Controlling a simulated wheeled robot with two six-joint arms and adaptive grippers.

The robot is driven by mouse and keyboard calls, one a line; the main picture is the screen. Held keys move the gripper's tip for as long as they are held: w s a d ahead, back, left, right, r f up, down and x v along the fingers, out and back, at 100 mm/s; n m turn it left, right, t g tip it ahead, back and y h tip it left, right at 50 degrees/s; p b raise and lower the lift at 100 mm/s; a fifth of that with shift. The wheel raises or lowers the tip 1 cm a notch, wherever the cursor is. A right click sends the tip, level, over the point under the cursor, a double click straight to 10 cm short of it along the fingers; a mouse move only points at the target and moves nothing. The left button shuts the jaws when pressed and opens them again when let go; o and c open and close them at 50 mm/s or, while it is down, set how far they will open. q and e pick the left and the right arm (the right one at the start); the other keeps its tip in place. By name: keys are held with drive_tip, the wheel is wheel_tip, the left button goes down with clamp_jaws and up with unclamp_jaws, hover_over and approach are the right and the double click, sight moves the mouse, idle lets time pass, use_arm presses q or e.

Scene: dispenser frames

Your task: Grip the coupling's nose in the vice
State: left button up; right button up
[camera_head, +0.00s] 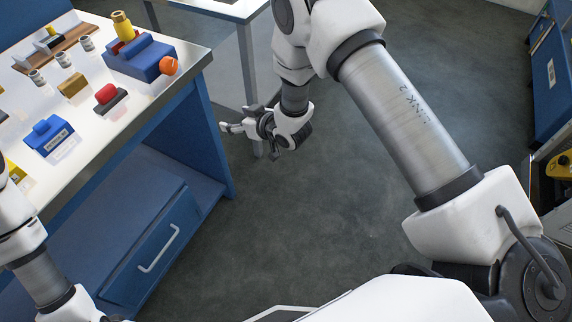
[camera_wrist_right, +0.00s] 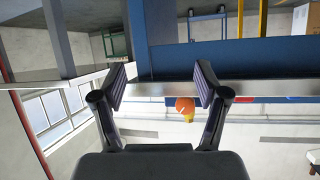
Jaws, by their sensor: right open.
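A blue vice (camera_head: 145,58) sits at the far right end of the white-topped bench, with an orange ball knob (camera_head: 168,65) on its near right side. A yellow, brass-topped cylinder, apparently the coupling (camera_head: 123,27), stands upright at the vice's back; I cannot tell whether the jaws hold it. My right gripper (camera_head: 228,128) is open and empty, off the bench's right end and apart from the vice. In the right wrist view, its fingers (camera_wrist_right: 162,86) frame the orange knob (camera_wrist_right: 185,104) at a distance, with yellow just below it. My left gripper is out of view; only its arm shows.
The bench top also holds a blue block (camera_head: 48,138), a red-topped piece (camera_head: 106,95), a brass block (camera_head: 72,84), several small grey cylinders and a wooden rack (camera_head: 62,47). A drawer (camera_head: 150,245) is below. The grey floor (camera_head: 290,220) right of the bench is clear.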

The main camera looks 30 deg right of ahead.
drive_tip(key=s+d+f+m+g+h+p, duration=0.1)
drive_tip(key=s+d+f+g+p, duration=0.1)
drive_tip(key=s, duration=0.6)
drive_tip(key=s+d+f+m+g+h+p, duration=0.1)
drive_tip(key=s+d+f+g+h+p, duration=0.1)
drive_tip(key=s, duration=0.7)
wheel_tip(320, 180, down, 2)
drive_tip(key=shift+d+f+m+g+p, duration=0.1)
drive_tip(key=shift+d+m+g+p, duration=0.2)
drive_tip(key=shift+d+g+p, duration=0.55)
drive_tip(key=shift+d+t, duration=0.15)
drive_tip(key=shift+t, duration=0.1)
